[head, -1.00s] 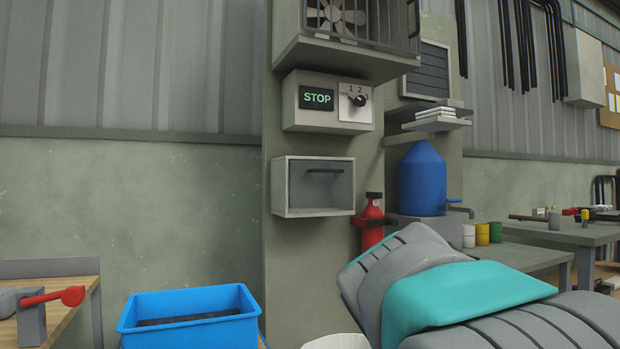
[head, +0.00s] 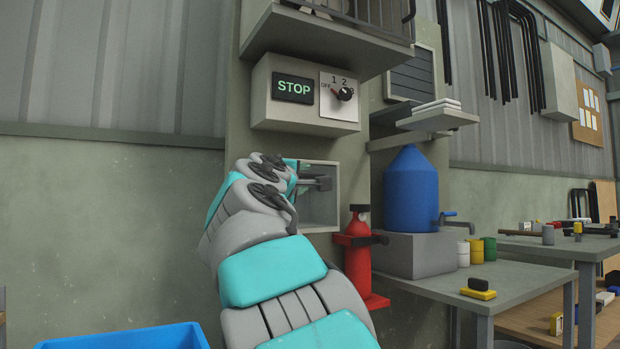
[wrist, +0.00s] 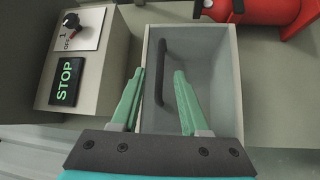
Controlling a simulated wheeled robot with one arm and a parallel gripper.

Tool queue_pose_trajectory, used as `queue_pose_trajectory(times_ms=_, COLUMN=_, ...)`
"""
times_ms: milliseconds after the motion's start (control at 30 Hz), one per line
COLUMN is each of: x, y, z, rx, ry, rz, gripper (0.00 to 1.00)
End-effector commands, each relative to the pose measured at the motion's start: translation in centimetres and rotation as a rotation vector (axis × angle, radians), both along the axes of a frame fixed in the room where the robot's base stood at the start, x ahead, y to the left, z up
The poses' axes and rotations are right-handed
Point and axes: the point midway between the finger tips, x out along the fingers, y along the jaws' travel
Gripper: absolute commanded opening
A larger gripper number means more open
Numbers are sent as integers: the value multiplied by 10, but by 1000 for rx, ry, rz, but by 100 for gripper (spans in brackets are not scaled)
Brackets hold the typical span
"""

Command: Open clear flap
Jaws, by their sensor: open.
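The clear flap (wrist: 190,62) covers the front of a grey wall box (wrist: 237,95). The box also shows in the head view (head: 320,224), partly hidden by my arm. The flap looks shut, with a dark bar handle (wrist: 160,72) across it. My gripper (wrist: 159,71) is open in front of the flap. Its two green fingers lie on either side of the handle in the wrist view, not closed on it. Whether the fingertips touch the flap or handle I cannot tell. In the head view my gripper (head: 308,182) is at the box's upper part, its fingertips hard to make out.
A control box with a STOP sign (head: 293,88) and a dial (head: 344,94) is just above the flap box. A red extinguisher (head: 358,255) hangs at lower right. A blue tank (head: 413,195) stands farther right. A blue bin (head: 130,338) is at lower left.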

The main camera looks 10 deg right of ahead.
Motion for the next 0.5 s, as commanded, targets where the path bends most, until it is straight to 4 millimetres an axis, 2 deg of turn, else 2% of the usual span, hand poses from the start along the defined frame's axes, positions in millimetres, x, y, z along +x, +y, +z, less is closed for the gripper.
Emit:
queue_pose_trajectory(times_ms=200, x=27, y=-13, z=2, rx=4, ry=3, rz=1, gripper=45)
queue_pose_trajectory(times_ms=500, x=50, y=-26, z=5, rx=4, ry=4, rz=0, gripper=45)
